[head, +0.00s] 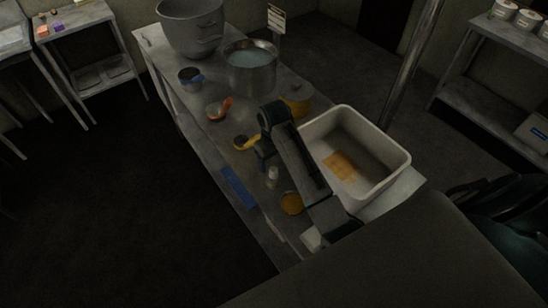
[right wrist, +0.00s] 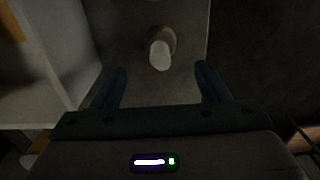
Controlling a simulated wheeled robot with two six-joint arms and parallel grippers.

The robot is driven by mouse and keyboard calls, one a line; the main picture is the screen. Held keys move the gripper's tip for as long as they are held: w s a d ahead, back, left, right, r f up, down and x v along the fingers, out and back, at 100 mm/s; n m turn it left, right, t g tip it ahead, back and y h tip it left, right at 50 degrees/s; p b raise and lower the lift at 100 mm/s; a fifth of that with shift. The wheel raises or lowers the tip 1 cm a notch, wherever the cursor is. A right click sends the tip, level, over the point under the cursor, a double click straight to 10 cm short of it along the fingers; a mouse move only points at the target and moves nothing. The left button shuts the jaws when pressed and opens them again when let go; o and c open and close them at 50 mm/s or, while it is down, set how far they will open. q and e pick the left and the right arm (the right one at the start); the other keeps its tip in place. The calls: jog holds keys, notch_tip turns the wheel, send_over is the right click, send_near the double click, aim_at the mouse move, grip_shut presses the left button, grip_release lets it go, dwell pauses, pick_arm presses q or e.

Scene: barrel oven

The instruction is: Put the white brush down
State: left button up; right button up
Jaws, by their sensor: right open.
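A small pale upright piece (head: 273,174), possibly the white brush, stands on the narrow grey table. In the right wrist view it shows as a whitish rounded end (right wrist: 160,55) on a wider round grey part. My right gripper (right wrist: 160,84) is open and empty. Its two dark fingers are apart, and the pale piece is beyond their tips, roughly centred and not touching. In the head view the right gripper (head: 264,158) hangs just beyond this piece, partly hidden by my arm. My left gripper is in neither view.
A white basin (head: 402,158) with an orange slab (head: 342,165) is right of my arm. A blue strip (head: 238,187) and an orange disc (head: 291,203) lie nearby. A metal pot (head: 250,78) and grey bowl (head: 190,35) stand farther back.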

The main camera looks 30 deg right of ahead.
jog(key=shift+r, duration=1.55)
jog(key=shift+f, duration=0.1)
